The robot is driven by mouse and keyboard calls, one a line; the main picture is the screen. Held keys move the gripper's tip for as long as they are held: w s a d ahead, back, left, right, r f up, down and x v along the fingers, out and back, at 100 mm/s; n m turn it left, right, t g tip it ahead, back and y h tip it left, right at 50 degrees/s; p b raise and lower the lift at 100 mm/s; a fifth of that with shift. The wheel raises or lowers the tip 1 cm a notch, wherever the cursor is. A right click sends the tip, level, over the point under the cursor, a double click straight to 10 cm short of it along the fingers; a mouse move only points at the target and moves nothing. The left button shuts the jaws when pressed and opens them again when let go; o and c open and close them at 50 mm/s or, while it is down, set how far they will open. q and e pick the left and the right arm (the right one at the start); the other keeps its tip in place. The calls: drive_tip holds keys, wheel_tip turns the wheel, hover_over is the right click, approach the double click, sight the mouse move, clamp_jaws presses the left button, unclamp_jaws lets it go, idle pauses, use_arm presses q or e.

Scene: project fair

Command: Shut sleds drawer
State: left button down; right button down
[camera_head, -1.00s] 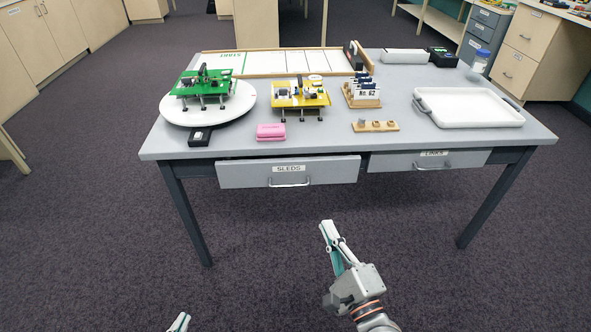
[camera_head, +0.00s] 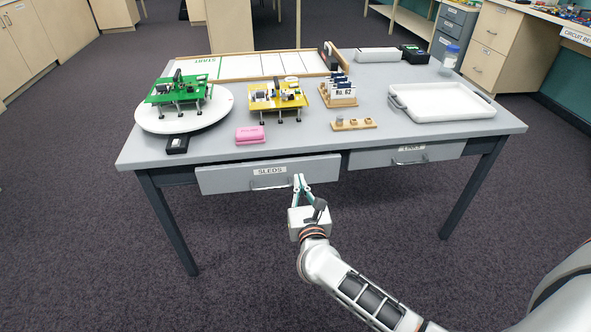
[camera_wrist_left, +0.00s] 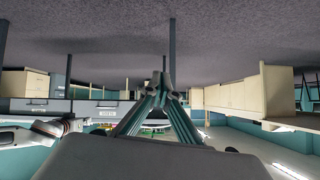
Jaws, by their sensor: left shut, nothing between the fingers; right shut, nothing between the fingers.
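The sleds drawer (camera_head: 225,180) is a grey drawer front with a label reading SLEDS and a metal bar handle, under the front edge of the table (camera_head: 350,152). Its front stands a little out from the table, so it looks slightly open. My right gripper (camera_head: 299,181) is shut and empty, with its fingertips at the drawer front just right of the handle. I cannot tell whether they touch it. My left gripper (camera_wrist_left: 164,80) is shut and empty in the left wrist view, which looks upside down. It is outside the head view.
The links drawer (camera_head: 440,151) beside it looks flush. On the table are a white turntable (camera_head: 215,115) with a green board, a yellow board (camera_head: 277,97), a pink block (camera_head: 250,134) and a white tray (camera_head: 440,115). The carpet in front is clear.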

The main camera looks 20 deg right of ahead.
sight(295, 162)
drive_tip(key=x, duration=0.4)
drive_tip(key=shift+w+d+f, duration=0.1)
drive_tip(key=shift+w, duration=0.1)
drive_tip(key=shift+b+x, duration=0.3)
drive_tip(key=shift+x, duration=0.5)
